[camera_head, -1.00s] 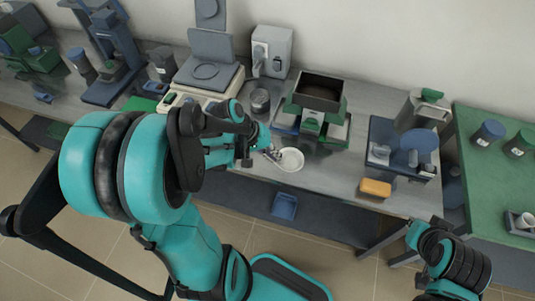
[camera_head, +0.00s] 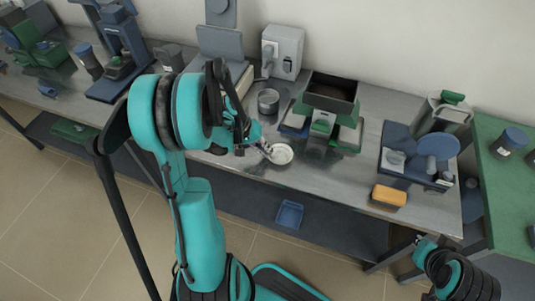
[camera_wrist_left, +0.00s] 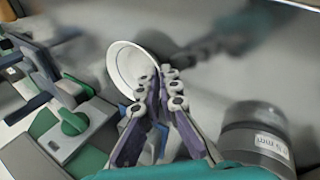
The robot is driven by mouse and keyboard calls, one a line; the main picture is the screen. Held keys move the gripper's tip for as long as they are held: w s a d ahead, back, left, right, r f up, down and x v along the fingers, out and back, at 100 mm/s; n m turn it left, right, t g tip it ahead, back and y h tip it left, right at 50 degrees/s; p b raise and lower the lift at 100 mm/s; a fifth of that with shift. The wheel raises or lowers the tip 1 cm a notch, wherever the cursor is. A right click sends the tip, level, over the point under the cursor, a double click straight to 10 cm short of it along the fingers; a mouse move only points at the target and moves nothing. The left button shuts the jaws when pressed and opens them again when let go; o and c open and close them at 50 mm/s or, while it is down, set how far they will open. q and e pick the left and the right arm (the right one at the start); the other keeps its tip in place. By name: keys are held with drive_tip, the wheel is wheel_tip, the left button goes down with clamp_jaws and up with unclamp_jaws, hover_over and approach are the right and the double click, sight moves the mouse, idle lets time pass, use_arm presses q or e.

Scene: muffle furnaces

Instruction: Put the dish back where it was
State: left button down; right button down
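The dish (camera_head: 282,154) is small, round and white. In the head view it is at the front part of the grey bench, at the fingertips of my left gripper (camera_head: 264,148). In the left wrist view the dish (camera_wrist_left: 124,62) looks tilted, with its rim between the fingers of my left gripper (camera_wrist_left: 166,84), which is shut on it. I cannot tell whether its underside touches the bench.
A dark grey jar (camera_head: 268,101) stands behind the dish. A green and grey furnace-like device (camera_head: 329,98) is to its right. The bench front between dish and sponge is clear.

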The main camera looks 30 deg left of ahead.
use_arm(q)
drive_tip(key=shift+f, duration=0.2)
drive_tip(key=c, duration=2)
unclamp_jaws()
drive_tip(key=shift+r, duration=0.1)
